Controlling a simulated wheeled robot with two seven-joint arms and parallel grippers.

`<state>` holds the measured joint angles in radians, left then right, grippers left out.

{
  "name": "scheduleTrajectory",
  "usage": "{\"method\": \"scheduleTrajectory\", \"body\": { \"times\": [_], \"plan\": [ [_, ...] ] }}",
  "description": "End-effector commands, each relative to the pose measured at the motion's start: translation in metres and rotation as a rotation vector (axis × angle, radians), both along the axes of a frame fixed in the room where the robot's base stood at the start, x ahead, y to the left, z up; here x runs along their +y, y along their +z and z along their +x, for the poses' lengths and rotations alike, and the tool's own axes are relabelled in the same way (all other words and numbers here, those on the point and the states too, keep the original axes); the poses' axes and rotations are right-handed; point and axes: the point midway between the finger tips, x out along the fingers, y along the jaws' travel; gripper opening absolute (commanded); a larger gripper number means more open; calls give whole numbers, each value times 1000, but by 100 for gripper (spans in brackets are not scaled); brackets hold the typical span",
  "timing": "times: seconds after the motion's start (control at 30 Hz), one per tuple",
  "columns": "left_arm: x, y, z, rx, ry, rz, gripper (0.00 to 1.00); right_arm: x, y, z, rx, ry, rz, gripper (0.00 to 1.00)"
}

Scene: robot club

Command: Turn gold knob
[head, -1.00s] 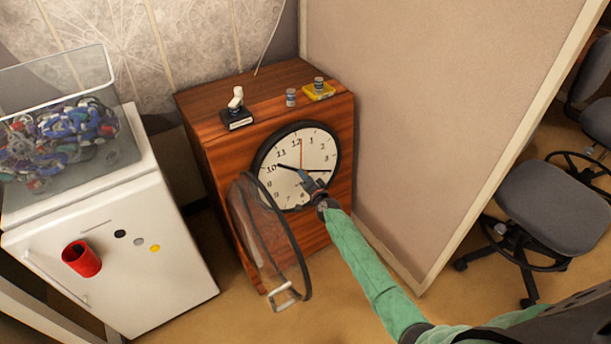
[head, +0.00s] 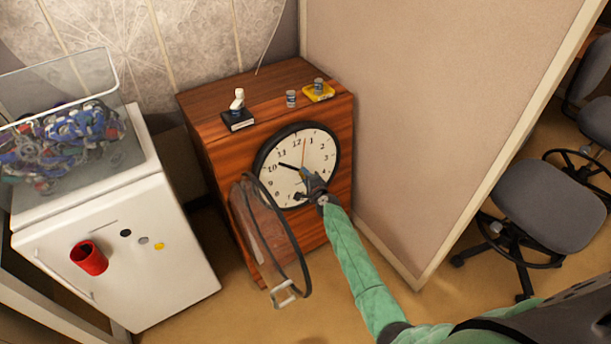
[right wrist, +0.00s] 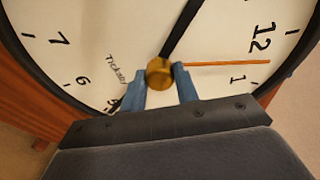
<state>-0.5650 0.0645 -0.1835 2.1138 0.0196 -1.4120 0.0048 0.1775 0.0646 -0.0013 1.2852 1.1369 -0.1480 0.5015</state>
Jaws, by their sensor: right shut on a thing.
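The gold knob (right wrist: 160,72) sits at the centre of the white clock dial (head: 284,188). In the right wrist view, both blue fingertips of my right gripper (right wrist: 159,76) press on it from its two sides. In the head view my right gripper (head: 307,178) covers the dial's centre and hides the knob. One black hand points near 10, and the thin orange hand points just past 12. Another dark hand shows near the lower dial, partly hidden by my gripper. The clear round cover (head: 268,235) with a black rim hangs open at the left. My left gripper is not in view.
The clock is set in a wooden cabinet (head: 214,150). A partition (head: 420,120) rises close on the right. A white fridge (head: 150,230) stands at left.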

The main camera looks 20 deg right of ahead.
Motion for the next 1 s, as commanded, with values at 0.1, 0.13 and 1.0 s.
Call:
{"method": "scheduleTrajectory", "body": {
  "times": [0.1,0.13,1.0],
  "plan": [
    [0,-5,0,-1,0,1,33,-1,0,0,6,-4,19,8],
    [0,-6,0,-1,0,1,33,-1,0,0,7,-5,22,8],
    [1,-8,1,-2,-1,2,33,0,0,-1,8,-4,29,52]
  ]
}}
